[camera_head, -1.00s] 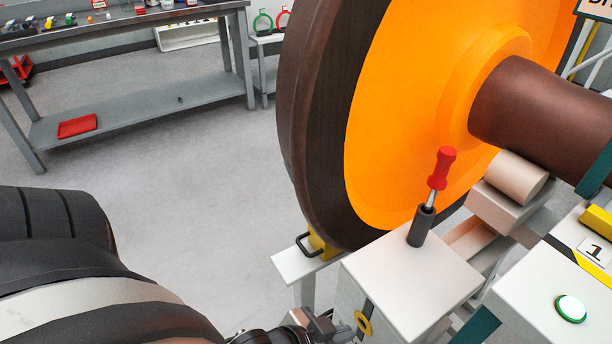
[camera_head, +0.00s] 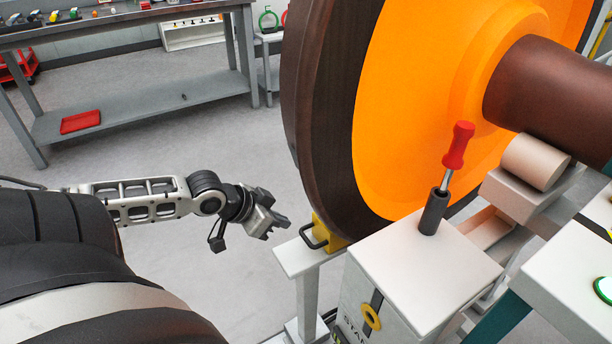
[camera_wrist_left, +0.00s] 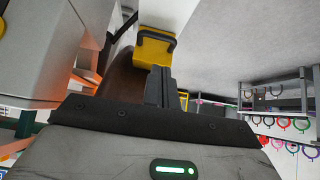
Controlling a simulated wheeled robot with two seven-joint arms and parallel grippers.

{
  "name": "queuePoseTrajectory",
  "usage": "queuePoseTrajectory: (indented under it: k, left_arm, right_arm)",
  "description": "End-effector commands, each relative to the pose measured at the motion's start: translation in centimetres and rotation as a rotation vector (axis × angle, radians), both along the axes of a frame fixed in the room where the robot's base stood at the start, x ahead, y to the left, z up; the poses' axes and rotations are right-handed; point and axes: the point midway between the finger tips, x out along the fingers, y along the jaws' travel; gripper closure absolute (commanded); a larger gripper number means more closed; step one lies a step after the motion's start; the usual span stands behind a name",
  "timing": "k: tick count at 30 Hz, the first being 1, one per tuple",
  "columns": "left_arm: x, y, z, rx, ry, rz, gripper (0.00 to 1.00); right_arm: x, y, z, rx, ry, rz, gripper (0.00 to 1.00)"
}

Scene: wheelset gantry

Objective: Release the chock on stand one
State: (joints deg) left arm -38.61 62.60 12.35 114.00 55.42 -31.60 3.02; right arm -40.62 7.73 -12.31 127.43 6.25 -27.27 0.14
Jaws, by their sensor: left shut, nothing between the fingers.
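The yellow chock (camera_head: 331,236) with a dark loop handle sits on a narrow pale ledge (camera_head: 298,256) against the foot of the big wheel (camera_head: 325,130). In the left wrist view the chock (camera_wrist_left: 154,50) shows just beyond the fingers. My left gripper (camera_head: 283,226) is left of the chock in the head view, apart from its handle. Its fingers (camera_wrist_left: 160,86) are shut and empty. Stand one (camera_head: 430,270) is a pale box right of the chock. A red-handled lever (camera_head: 459,146) leans in a dark socket (camera_head: 434,212) on its top. My right gripper is not in view.
The wheel's brown axle (camera_head: 550,95) rests near a pale roller (camera_head: 535,162). A yellow ring (camera_head: 371,316) is on the stand's front. A grey workbench (camera_head: 150,110) with a red tray (camera_head: 80,122) stands at the back left. The floor between is clear.

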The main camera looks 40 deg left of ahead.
Motion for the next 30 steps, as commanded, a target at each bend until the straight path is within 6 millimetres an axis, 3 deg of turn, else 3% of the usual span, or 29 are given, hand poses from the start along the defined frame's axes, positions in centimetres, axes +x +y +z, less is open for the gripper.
queuePoseTrajectory:
  k: [8, 15, 24, 30]
  left_arm:
    - [0.7, -0.2, -1.0, -0.001, -0.002, 0.001, 1.0]
    - [3.0, -0.8, -3.6, -0.001, -0.005, 0.001, 1.0]
    - [5.7, -1.5, -6.7, 0.0, -0.002, 0.001, 1.0]
    - [6.4, -1.7, -7.4, 0.001, 0.0, -0.001, 1.0]
  right_arm:
    - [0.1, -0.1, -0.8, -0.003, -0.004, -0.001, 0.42]
    - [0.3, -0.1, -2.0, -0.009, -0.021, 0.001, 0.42]
    - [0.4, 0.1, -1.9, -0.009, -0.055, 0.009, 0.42]
    - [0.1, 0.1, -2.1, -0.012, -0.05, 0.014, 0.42]
